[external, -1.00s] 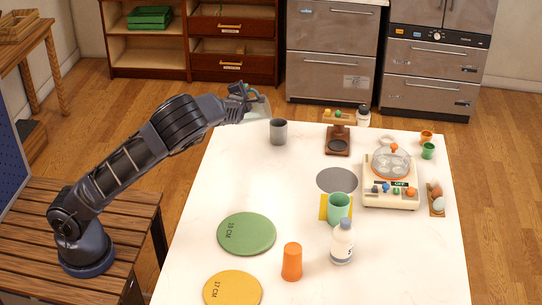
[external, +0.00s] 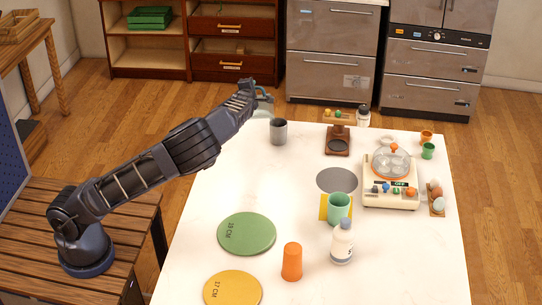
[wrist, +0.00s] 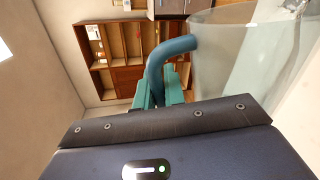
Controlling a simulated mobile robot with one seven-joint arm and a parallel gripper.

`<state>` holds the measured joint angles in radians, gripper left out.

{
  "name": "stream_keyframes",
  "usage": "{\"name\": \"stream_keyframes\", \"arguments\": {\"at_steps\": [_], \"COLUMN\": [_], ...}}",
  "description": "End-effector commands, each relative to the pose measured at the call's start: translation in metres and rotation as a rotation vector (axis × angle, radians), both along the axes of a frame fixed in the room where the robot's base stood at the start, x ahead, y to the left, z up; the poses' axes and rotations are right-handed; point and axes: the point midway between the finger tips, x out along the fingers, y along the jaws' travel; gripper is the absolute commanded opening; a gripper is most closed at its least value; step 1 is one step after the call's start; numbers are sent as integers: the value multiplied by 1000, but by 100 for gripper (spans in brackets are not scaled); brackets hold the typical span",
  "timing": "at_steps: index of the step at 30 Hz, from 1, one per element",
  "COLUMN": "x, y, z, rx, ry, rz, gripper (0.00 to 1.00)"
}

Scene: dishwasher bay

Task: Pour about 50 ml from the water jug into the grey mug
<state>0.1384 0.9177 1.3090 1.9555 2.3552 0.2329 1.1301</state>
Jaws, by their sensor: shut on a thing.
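The water jug is clear glass with a teal handle. In the external view the jug (external: 264,109) is small and partly hidden, in the air just left of the grey mug's rim. In the wrist view its glass body (wrist: 245,50) fills the upper right and its curved handle (wrist: 163,62) is in the middle. My gripper (external: 257,91) is shut on the handle; its teal fingers (wrist: 158,92) show in the wrist view. The grey mug (external: 279,133) stands upright at the far left of the white table. I cannot tell the water level or whether any water flows.
On the white table (external: 300,200) are a brown stand (external: 338,141), a hotplate with a glass pot (external: 391,180), a teal cup (external: 339,208), a white bottle (external: 342,243) and an orange cup (external: 292,262). The table's left middle is clear.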

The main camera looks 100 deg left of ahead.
Motion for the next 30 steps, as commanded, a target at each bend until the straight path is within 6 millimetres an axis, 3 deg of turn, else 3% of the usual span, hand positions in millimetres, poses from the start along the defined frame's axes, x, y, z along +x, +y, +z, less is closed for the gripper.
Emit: {"name": "stream_keyframes", "arguments": {"at_steps": [30], "x": [6], "y": [0], "z": [2], "rx": [-1], "ry": [27], "rz": [-1], "gripper": [0]}}
